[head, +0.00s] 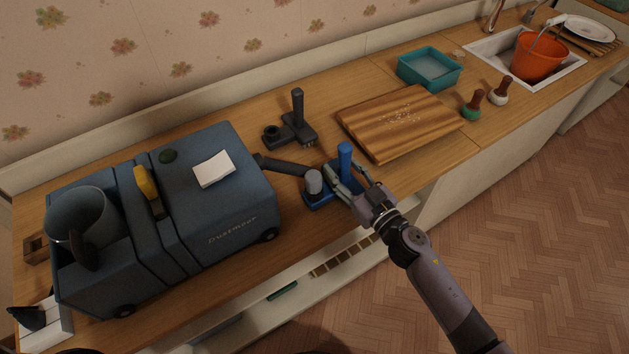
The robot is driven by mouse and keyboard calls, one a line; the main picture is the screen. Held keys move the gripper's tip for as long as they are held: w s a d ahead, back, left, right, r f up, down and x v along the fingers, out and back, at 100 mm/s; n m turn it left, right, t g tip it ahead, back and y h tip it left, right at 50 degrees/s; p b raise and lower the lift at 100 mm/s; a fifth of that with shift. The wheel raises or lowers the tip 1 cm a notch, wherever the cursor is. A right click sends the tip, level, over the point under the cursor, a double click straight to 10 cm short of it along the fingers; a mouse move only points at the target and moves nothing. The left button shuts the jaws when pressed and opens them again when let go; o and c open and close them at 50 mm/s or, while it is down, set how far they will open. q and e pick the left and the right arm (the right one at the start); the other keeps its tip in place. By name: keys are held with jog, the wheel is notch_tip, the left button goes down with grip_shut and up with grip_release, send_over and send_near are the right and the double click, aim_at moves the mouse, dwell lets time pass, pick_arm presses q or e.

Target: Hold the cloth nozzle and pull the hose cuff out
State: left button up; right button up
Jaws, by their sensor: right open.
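A blue nozzle (345,153) stands on the wooden counter with its post upright and its low base towards the front. A grey cuff (314,182) sits at the left part of that base, at the end of a dark hose (284,166) from the blue-grey machine (225,200). How deep the cuff sits is hidden. My right gripper (347,172) is open at the blue post, with its fingers on either side; contact cannot be told. A second, dark grey nozzle (297,110) with an upright post stands behind, apart from the hose. My left gripper is not in view.
A striped cutting board (400,125) with crumbs lies right of the nozzles. A teal tray (430,67), two stamp-like tools (473,105) and a sink with an orange bucket (538,57) are farther right. The counter's front edge is close to the blue nozzle.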

aim_at(348, 155)
jog(key=shift+v, duration=2.5)
jog(key=shift+r, duration=0.1)
jog(key=s+d+r, duration=0.4)
jog(key=s+r, duration=0.2)
jog(key=r, duration=0.1)
jog(key=x, duration=1.2)
jog(key=shift+f, duration=0.1)
jog(key=shift+c, duration=0.3)
grip_shut()
